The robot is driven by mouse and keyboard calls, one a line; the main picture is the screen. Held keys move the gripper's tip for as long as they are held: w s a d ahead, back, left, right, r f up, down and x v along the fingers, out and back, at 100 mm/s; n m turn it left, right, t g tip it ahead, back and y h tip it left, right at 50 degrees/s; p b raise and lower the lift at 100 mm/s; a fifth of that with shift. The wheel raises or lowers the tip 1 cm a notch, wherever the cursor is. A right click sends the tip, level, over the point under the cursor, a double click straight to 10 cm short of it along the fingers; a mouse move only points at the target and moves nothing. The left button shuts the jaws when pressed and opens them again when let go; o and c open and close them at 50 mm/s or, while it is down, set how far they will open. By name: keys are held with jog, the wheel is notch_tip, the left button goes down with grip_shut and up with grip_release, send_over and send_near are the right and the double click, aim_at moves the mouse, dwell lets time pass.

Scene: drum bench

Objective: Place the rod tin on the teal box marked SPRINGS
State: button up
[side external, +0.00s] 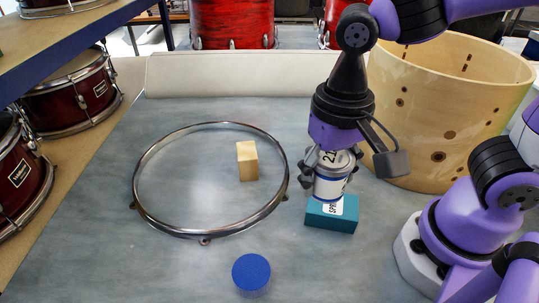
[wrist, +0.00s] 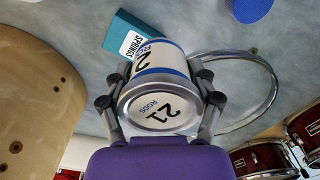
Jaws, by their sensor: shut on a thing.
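The rod tin (side external: 331,184) is a white and blue can marked 21 and RODS. My gripper (side external: 331,172) is shut around it, with a finger on each side. In the side view the tin appears upright, at or just over the top of the teal box (side external: 340,219) with its white label. I cannot tell whether its base touches the box. In the wrist view the tin (wrist: 160,85) sits between my gripper's fingers (wrist: 160,88), and the teal box (wrist: 120,36) marked SPRINGS shows behind it, partly hidden by the tin.
A metal drum hoop (side external: 140,180) lies on the grey bench, with a wooden block (side external: 247,161) inside it. A blue round object (side external: 251,272) is at the front. A large wooden drum shell (side external: 455,110) stands close behind my gripper on the right. The bench's front left is clear.

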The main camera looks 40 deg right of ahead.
jog(key=s+a+r, duration=0.2)
jog(key=s+a, duration=0.1)
jog(key=shift+r, duration=0.25)
jog(key=s+m, duration=0.1)
jog(key=m, duration=0.2)
jog(key=a+m, duration=0.1)
jog(key=m, duration=0.2)
jog(key=s+r+m, duration=0.1)
jog(key=m, duration=0.2)
jog(key=shift+s+a+m, duration=0.2)
jog(key=shift+s+m, duration=0.15)
jog(key=shift+m, duration=0.05)
jog(key=m, duration=0.3)
jog(key=shift+s, duration=0.3)
send_over(316, 204)
jog(key=shift+m, duration=0.4)
notch_tip(316, 204, down, 7)
jog(key=shift+f, duration=2)
jog(key=shift+c, duration=0.2)
